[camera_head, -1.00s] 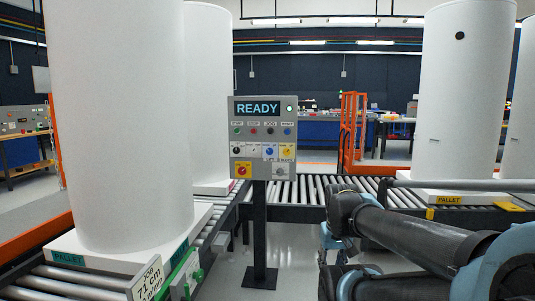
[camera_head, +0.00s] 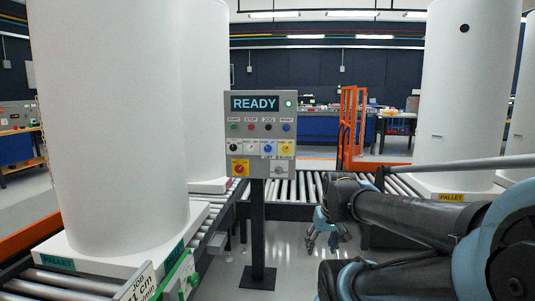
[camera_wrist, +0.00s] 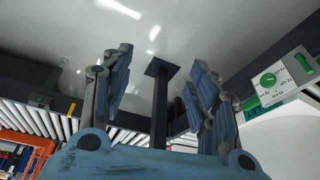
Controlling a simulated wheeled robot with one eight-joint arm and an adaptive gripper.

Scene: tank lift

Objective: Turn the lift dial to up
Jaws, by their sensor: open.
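The grey control panel (camera_head: 260,135) stands on a dark post in the head view, its screen reading READY beside a lit green lamp. Below a row of small buttons is a row of dials, including a blue dial (camera_head: 267,148) and a yellow dial (camera_head: 286,147). The small labels and pointer directions are hard to read; the blue dial's label seems to say LIFT. My gripper (camera_head: 326,238) is open and empty, low and right of the post, apart from the panel. In the wrist view my gripper (camera_wrist: 160,88) shows spread fingers, with the post (camera_wrist: 160,105) visible between them.
Large white tanks stand on pallets at left (camera_head: 105,130) and right (camera_head: 465,95). Roller conveyors (camera_head: 295,188) run behind the panel and along the left. An orange frame (camera_head: 350,125) stands behind. The floor around the post's base is clear.

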